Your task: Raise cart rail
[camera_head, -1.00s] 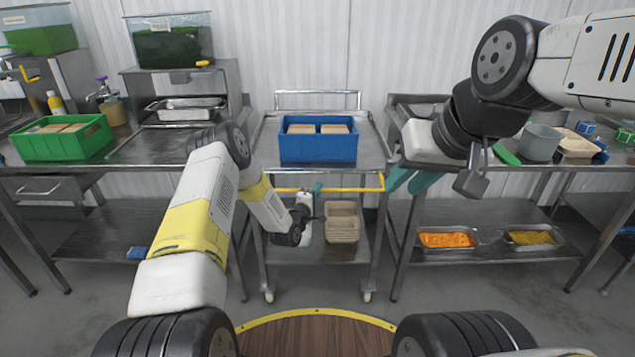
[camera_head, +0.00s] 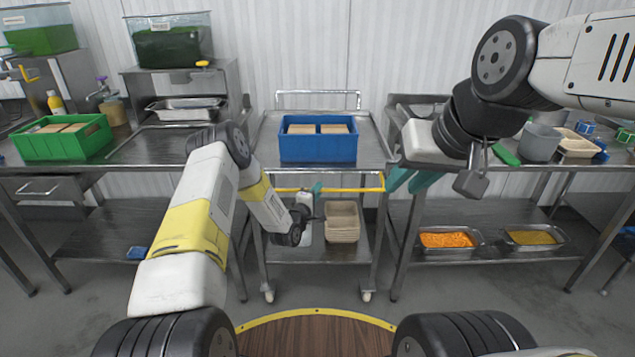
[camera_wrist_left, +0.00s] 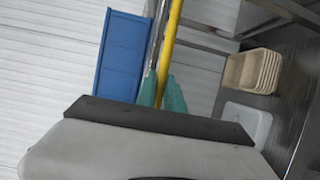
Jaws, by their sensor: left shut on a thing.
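The yellow cart rail (camera_head: 350,189) runs across the front of the metal cart (camera_head: 372,153), just below its top shelf. My left gripper (camera_head: 317,188) is shut on the rail, left of its middle. In the left wrist view, the teal fingertips of the left gripper (camera_wrist_left: 163,92) sit at the yellow rail (camera_wrist_left: 171,40), partly hidden by the gripper body. My right gripper (camera_head: 408,179) hangs near the cart's right front corner, its teal fingers apart and nothing seen between them.
A blue crate (camera_head: 318,149) with pale containers stands on the cart top. Stacked beige trays (camera_head: 342,222) sit on its lower shelf. Metal tables flank the cart closely, with a green crate (camera_head: 63,147) on the left one. Open floor lies before the cart.

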